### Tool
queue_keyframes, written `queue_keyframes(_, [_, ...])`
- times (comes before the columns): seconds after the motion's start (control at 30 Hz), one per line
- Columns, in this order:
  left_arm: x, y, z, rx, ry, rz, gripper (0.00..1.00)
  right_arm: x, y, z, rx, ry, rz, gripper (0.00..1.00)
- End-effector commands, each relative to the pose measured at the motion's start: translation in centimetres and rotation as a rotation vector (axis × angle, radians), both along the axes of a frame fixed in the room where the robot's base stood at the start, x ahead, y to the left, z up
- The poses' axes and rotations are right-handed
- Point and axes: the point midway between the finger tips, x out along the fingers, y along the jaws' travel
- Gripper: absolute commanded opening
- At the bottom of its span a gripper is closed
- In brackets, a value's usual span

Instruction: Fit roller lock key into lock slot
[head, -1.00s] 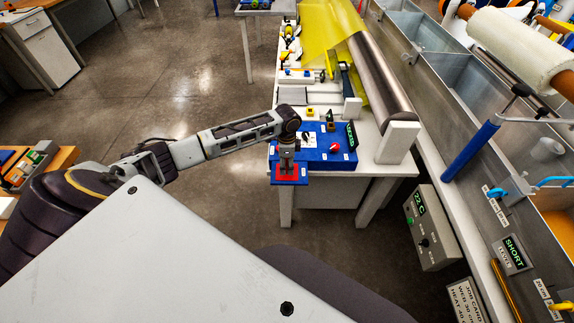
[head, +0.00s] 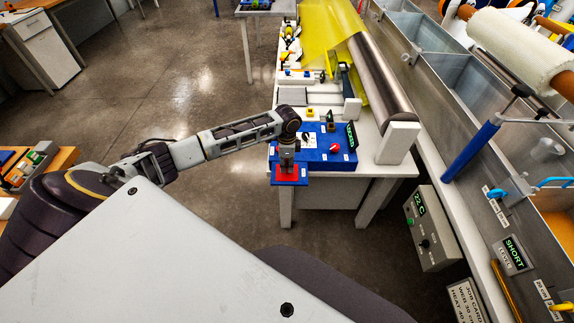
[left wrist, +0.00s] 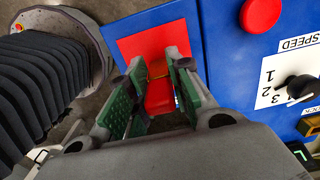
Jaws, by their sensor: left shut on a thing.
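My left gripper (head: 287,166) points down over a red square patch (head: 291,178) at the near left end of the blue control panel (head: 313,158). In the left wrist view, the green-padded fingers of my left gripper (left wrist: 155,100) stand on either side of a small red piece (left wrist: 159,97), which looks like the roller lock key. The gripper is shut on it. The piece lies against the red patch (left wrist: 135,46) in the picture, so I cannot tell whether they touch. The fingers partly hide the piece. I cannot make out the lock slot clearly. My right gripper is out of view.
The panel has a red button (left wrist: 261,14) and a black speed knob (left wrist: 298,87) beside the gripper. Behind it are a metal roller (head: 379,85) and a yellow sheet (head: 325,32). Grey bath tanks (head: 470,85) run along the right. Open floor (head: 180,85) lies left.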

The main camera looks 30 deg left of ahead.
Motion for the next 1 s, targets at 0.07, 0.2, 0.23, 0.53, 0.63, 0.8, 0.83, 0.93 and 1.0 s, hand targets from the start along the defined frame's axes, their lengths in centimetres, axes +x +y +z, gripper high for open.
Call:
queue_keyframes(0.07, [0.0,0.0,0.3,0.0,-0.001,0.0,0.0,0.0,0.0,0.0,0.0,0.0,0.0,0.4])
queue_keyframes(0.2, [0.1,0.0,1.2,0.0,-0.004,0.0,0.0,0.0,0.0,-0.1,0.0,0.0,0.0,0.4])
queue_keyframes(0.23, [0.1,0.0,1.5,0.0,-0.004,0.0,0.0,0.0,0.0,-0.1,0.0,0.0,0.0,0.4])
queue_keyframes(0.53, [0.1,0.1,5.6,0.001,-0.003,0.001,0.0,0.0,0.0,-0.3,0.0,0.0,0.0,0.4])
queue_keyframes(0.63, [0.1,0.0,7.0,-0.001,-0.003,0.0,0.0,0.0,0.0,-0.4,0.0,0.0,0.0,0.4])
queue_keyframes(0.8, [0.1,0.0,9.0,-0.001,-0.003,0.0,0.0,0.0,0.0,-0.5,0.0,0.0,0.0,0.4])
queue_keyframes(0.83, [0.1,0.0,9.2,-0.001,-0.003,0.0,0.0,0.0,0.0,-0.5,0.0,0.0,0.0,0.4])
queue_keyframes(0.93, [0.1,0.0,9.7,-0.001,-0.001,0.0,0.0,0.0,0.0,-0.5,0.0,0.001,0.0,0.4])
queue_keyframes(1.0, [0.0,0.0,9.9,0.0,0.0,0.001,0.0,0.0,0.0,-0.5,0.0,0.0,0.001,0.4])
